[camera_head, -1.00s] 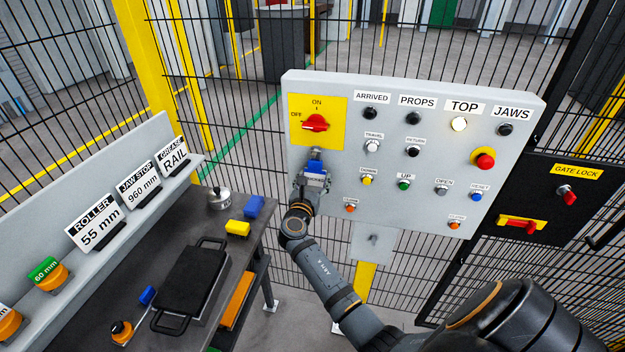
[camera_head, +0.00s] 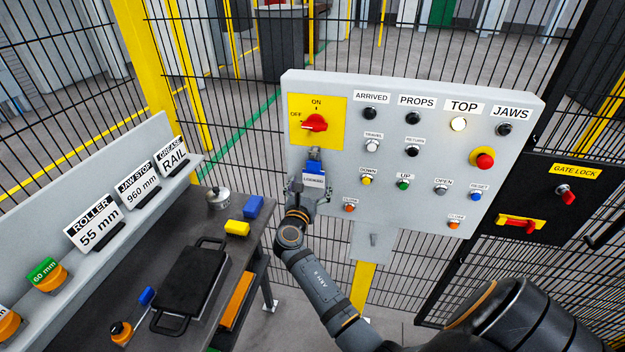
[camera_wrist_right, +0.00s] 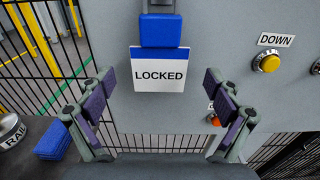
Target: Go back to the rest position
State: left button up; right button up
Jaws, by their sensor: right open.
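My right gripper (camera_head: 307,194) is in front of the lower left part of the grey control panel (camera_head: 440,130). In the right wrist view the right gripper (camera_wrist_right: 160,105) is open, its two fingers spread wide with nothing between the pads. A blue padlock (camera_wrist_right: 160,32) with a white LOCKED tag (camera_wrist_right: 159,75) hangs on the panel ahead of the fingers, apart from them. In the head view the padlock (camera_head: 315,166) hangs below the red rotary switch (camera_head: 316,123) on its yellow plate; the switch handle lies sideways, toward OFF. My left gripper is not in view.
Wire fencing stands behind the panel. The gate lock (camera_head: 540,205) is at right.

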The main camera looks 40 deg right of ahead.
jog(key=v, duration=0.5)
jog(key=shift+d, duration=0.1)
jog(key=s+a+f+m+g+y+b, duration=0.1)
jog(key=s+a+f+m+y, duration=0.15)
jog(key=f, duration=0.95)
jog(key=s+a+f+m+g+y+b, duration=0.1)
jog(key=s+f+m+y, duration=0.15)
jog(key=f, duration=0.85)
jog(key=s+a+f+m+g+y+b, duration=0.1)
jog(key=s+a+f+g+y, duration=0.15)
jog(key=f, duration=0.95)
jog(key=s+a+f+m+g+y+b, duration=0.1)
jog(key=s+f+m+g+y+b, duration=0.2)
jog(key=s+f+m, duration=0.9)
jog(key=s+f+m+g, duration=0.1)
jog(key=s+f+m, duration=0.1)
jog(key=s+f, duration=0.3)
jog(key=s+f+m+g+y, duration=0.1)
jog(key=s+f+m, duration=0.2)
jog(key=s, duration=1)
jog(key=s+f+m+g+y, duration=0.1)
jog(key=s+f+m, duration=0.2)
jog(key=s+f, duration=0.3)
jog(key=s, duration=0.3)
jog(key=shift+f, duration=0.4)
